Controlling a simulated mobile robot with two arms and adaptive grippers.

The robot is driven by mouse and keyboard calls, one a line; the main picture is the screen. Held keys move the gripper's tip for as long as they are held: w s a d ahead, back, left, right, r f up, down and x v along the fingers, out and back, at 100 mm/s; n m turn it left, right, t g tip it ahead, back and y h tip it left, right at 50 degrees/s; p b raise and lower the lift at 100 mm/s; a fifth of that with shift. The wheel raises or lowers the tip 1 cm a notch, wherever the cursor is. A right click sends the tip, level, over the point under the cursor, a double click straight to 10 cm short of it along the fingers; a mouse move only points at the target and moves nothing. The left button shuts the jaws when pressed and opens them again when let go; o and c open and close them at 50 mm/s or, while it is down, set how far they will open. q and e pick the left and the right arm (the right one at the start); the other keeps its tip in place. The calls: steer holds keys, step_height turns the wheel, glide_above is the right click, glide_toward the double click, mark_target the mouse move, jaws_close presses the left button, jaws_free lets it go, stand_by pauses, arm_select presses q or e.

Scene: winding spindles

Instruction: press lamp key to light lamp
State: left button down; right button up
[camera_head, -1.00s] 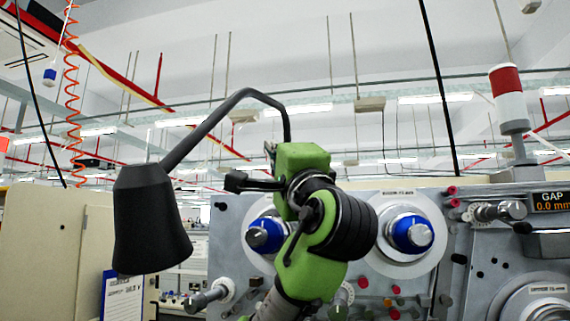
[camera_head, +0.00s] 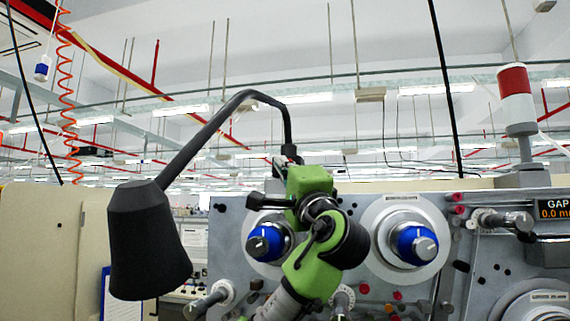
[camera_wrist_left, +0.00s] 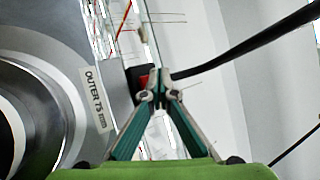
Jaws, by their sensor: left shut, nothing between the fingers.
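The black lamp (camera_head: 149,240) has a cone shade hanging at the left of the head view, on a bent black arm that comes down behind my left gripper. No glow shows on the shade; its underside is hidden. My left gripper (camera_head: 281,168) reaches up in front of the machine, at the foot of the lamp arm. In the left wrist view my left gripper (camera_wrist_left: 160,93) is shut and empty, its tips meeting beside a small black block with a red key (camera_wrist_left: 142,80). Whether they touch the key I cannot tell. The right gripper is out of view.
The grey machine panel (camera_head: 345,220) carries blue-capped spindles (camera_head: 415,245) and small coloured buttons close behind my arm. A red and white signal tower (camera_head: 517,95) stands at the right. A beige cabinet (camera_head: 45,245) is at the left. The room above is open.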

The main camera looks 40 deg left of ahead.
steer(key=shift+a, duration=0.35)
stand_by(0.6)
arm_select(q)
steer(key=shift+w, duration=0.1)
stand_by(0.4)
steer(key=shift+w+a, duration=0.2)
steer(key=shift+w, duration=0.05)
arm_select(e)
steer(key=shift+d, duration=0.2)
arm_select(q)
steer(key=shift+w+a, duration=0.2)
steer(key=shift+w, duration=0.2)
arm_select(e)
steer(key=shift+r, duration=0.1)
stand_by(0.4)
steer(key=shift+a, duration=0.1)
arm_select(q)
steer(key=shift+s+d+f+b, duration=0.1)
steer(key=shift+s+d+b, duration=0.2)
steer(key=shift+s+b, duration=0.2)
steer(key=shift+s+d, duration=0.15)
steer(key=shift+s, duration=0.1)
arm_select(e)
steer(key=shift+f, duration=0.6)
